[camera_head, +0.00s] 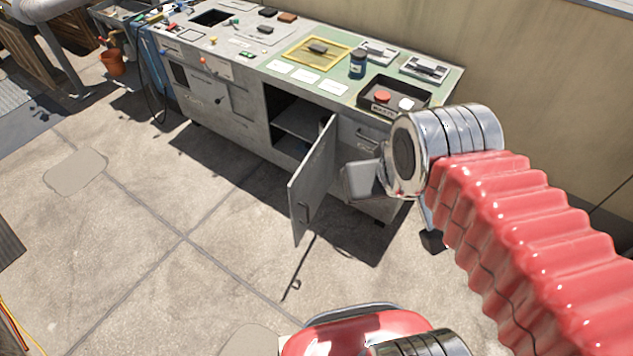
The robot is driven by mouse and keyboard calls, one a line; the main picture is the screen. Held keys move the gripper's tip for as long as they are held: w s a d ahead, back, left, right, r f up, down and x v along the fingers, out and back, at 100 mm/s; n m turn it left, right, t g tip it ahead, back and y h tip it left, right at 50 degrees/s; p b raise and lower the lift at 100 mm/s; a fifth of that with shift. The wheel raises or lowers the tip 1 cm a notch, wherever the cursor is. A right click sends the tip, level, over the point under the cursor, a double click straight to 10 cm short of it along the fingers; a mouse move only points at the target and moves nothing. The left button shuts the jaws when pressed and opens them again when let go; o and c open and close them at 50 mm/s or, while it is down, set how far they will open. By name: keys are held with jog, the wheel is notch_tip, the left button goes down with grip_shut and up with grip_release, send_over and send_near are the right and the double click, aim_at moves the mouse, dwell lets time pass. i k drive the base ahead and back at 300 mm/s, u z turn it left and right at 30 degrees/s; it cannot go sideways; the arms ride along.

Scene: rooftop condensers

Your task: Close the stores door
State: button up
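The stores door (314,182) is a grey metal panel on the front of the long grey workbench cabinet. It stands wide open, swung out over the floor from its right side, with a small dark handle near its free edge. The compartment (300,122) behind it shows a shelf and a dark inside. The end of my arm, with what looks like my gripper (362,182), is just right of the door, in front of the cabinet. A gap shows between them in the picture. Its fingers cannot be made out.
The benchtop holds a black tray (372,108) with a red item, a blue jar (358,64) and a yellow-framed mat (297,58). An orange bucket (113,62) stands at far left. The paved floor (150,230) left of the door is largely clear.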

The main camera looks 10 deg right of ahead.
aim_at(307, 189)
jog(key=i, duration=1)
jog(key=k, duration=1.3)
jog(key=u, duration=0.35)
jog(key=i, duration=0.45)
jog(key=u, duration=0.6)
jog(key=i, duration=0.75)
jog(key=z, duration=0.1)
